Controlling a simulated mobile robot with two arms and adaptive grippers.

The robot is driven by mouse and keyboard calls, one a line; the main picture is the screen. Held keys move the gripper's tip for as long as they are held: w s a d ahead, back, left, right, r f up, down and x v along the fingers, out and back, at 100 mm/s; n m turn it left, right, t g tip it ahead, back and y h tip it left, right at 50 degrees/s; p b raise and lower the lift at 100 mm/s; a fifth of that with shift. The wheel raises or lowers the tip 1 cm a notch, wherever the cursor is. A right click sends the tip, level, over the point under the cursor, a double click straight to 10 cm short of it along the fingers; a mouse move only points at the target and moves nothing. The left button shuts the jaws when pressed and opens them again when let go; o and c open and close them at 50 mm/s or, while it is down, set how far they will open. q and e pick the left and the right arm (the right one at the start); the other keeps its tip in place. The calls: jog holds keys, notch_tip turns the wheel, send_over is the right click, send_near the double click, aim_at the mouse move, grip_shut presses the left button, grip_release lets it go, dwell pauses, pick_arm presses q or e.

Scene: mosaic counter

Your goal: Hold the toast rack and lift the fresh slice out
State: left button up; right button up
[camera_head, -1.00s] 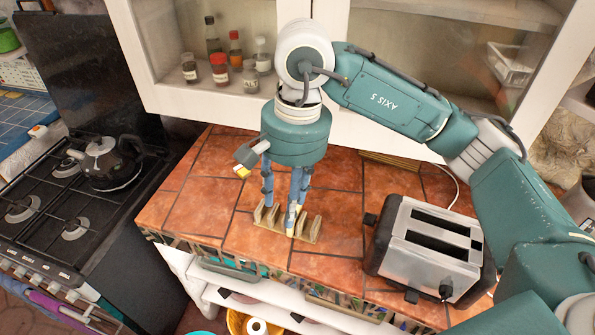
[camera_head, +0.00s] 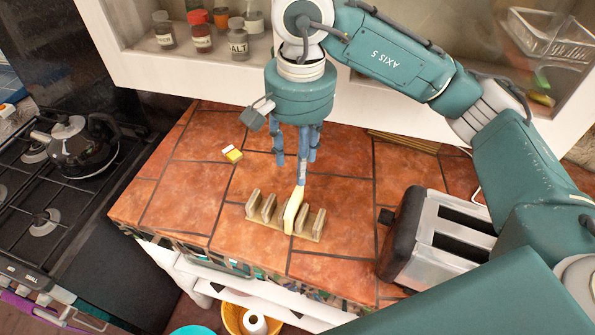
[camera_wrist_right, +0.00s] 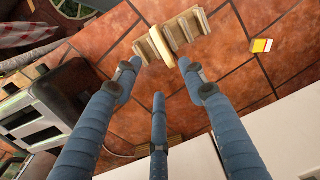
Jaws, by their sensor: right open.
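The toast rack (camera_head: 264,213) is a small wooden stand with several upright dividers on the tiled counter. It also shows at the top of the right wrist view (camera_wrist_right: 193,23). A pale cream slice (camera_head: 293,211) stands upright among its dividers, right of the middle in the head view; it also shows in the right wrist view (camera_wrist_right: 160,46). My right gripper (camera_head: 298,158) has three blue fingers, open and empty, above and behind the rack. In the right wrist view the gripper (camera_wrist_right: 159,73) has its fingers spread, with the slice beyond the gap. My left gripper is not in view.
A silver and black toaster (camera_head: 432,240) stands to the right of the rack. A small yellow and white item (camera_head: 232,154) lies behind it on the left. A stove with a black kettle (camera_head: 78,146) is at far left. The tiles left of the rack are clear.

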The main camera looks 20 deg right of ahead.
aim_at(297, 197)
jog(key=f, duration=0.1)
jog(key=f+b, duration=0.1)
jog(key=f, duration=0.1)
jog(key=shift+w+d+f, duration=0.1)
jog(key=shift+w+f, duration=0.1)
jog(key=shift+w, duration=0.1)
notch_tip(297, 197, down, 9)
jog(key=shift+r+p, duration=0.15)
jog(key=shift+p, duration=1)
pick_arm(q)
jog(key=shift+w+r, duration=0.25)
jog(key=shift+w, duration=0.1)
pick_arm(e)
jog(key=shift+f, duration=0.65)
